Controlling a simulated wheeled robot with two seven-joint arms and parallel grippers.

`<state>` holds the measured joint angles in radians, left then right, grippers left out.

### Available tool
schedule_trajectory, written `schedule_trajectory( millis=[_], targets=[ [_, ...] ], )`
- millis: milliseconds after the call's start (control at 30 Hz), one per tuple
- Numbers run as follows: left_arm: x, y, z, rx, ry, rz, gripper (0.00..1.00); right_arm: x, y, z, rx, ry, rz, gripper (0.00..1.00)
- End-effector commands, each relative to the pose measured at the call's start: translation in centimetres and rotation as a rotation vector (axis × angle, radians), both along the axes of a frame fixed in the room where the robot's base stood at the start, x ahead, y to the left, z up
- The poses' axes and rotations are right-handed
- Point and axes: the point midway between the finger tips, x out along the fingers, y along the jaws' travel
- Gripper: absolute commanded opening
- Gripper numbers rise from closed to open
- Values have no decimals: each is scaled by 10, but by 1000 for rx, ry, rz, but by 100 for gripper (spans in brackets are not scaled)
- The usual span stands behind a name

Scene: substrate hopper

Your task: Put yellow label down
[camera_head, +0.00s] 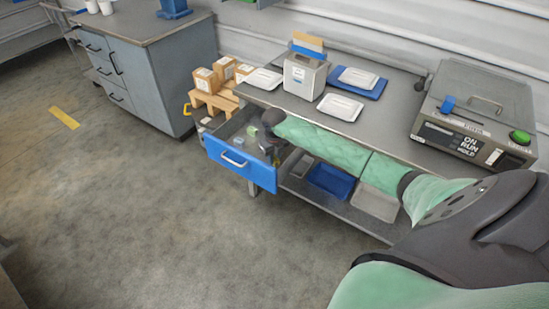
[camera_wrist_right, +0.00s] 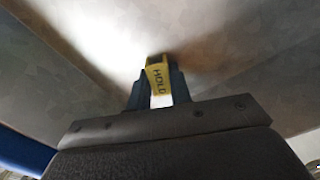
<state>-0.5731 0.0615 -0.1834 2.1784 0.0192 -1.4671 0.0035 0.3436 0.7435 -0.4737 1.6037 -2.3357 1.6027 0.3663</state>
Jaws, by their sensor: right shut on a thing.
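The yellow label (camera_wrist_right: 156,76), with the word HOLD on it, is between the fingers of my right gripper (camera_wrist_right: 157,95) in the right wrist view. The gripper is shut on it. In the head view my right gripper (camera_head: 271,150) reaches down at the open blue-fronted drawer (camera_head: 237,167) under the table's left end. The label shows there only as a small yellow spot, if at all. In the wrist view, grey drawer surfaces lie beyond the label; I cannot tell whether it touches them. My left gripper is not in view.
The grey table (camera_head: 309,117) carries white packages, a dispenser box (camera_head: 303,77), a blue tray (camera_head: 373,91) and a grey machine (camera_head: 478,112) reading ON, RUN, HOLD. A lower shelf holds a blue bin (camera_head: 331,181). Cartons (camera_head: 206,80) stand left of the table. The floor in front is clear.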

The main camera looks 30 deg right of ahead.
Motion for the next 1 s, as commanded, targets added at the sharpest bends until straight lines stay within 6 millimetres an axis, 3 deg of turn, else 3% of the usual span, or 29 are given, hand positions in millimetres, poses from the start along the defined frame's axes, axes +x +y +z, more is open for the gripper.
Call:
schedule_trajectory(
  millis=[267, 300, 400, 833, 1000],
  targets=[
    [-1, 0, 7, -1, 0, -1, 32, 0, 0, -2, 0, 0, 0, 0],
    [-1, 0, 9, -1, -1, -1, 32, 0, 0, -2, 0, 0, 0, 26],
    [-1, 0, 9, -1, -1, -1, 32, 0, 0, -2, 0, 0, 0, 42],
    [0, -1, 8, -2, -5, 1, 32, 0, 0, 1, 0, 0, 0, 42],
    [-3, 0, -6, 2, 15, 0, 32, 1, -1, 15, -2, -3, 0, 42]
  ],
)
